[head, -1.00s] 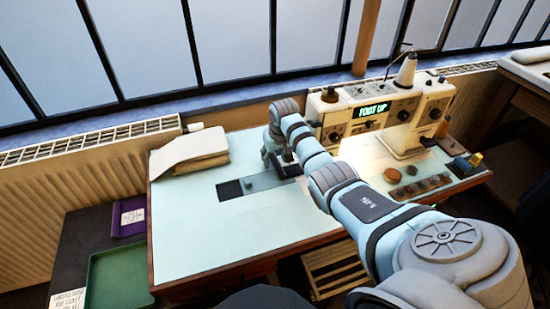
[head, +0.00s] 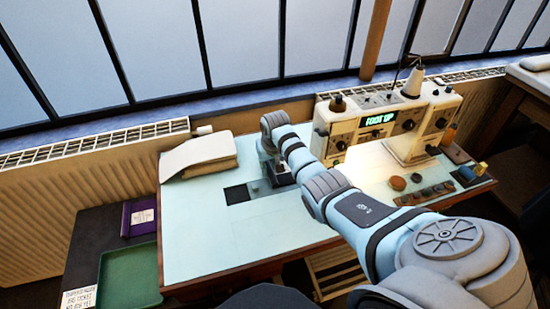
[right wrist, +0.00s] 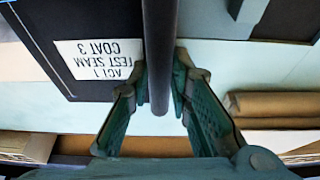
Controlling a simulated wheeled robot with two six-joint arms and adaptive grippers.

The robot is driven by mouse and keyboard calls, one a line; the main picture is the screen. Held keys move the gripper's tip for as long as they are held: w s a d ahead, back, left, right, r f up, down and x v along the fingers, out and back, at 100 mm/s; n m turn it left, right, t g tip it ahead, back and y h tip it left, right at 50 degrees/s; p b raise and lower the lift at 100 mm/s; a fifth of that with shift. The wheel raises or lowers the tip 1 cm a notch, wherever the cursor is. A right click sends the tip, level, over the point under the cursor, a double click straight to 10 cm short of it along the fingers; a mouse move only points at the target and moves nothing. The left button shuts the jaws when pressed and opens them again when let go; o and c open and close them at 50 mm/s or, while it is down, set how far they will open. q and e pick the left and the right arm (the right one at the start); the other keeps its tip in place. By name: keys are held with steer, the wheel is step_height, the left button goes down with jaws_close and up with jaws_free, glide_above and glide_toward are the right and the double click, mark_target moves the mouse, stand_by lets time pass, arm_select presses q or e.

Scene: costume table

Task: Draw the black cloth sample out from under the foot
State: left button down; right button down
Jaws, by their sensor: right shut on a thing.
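The black cloth sample (right wrist: 105,20) shows in the right wrist view, with a white label (right wrist: 100,60) reading upside down "ACT 1 TEST SEAM COAT 3". A dark grey bar (right wrist: 160,60) runs between my right fingers at its edge; I cannot tell how it joins the cloth. My right gripper (right wrist: 163,88) is shut there, pointing down at the table. In the head view my right gripper (head: 279,176) is left of the sewing machine (head: 405,118), whose display reads "FOOT UP". The foot is hidden by my arm. My left gripper is not in view.
A folded cream cloth pile (head: 200,155) lies at the table's back left. Round pieces and small items (head: 420,190) stand at the right. A green tray (head: 128,275) and purple folder (head: 140,216) lie left of the table. The pale table front (head: 215,245) is clear.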

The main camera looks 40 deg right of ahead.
steer(key=shift+w+a+p, duration=0.2)
steer(key=shift+a+p, duration=0.05)
steer(key=shift+a, duration=0.35)
steer(key=shift+w+a+p, duration=0.2)
steer(key=shift+a, duration=0.35)
steer(key=c, duration=1.4)
jaws_free()
steer(key=v, duration=1.2)
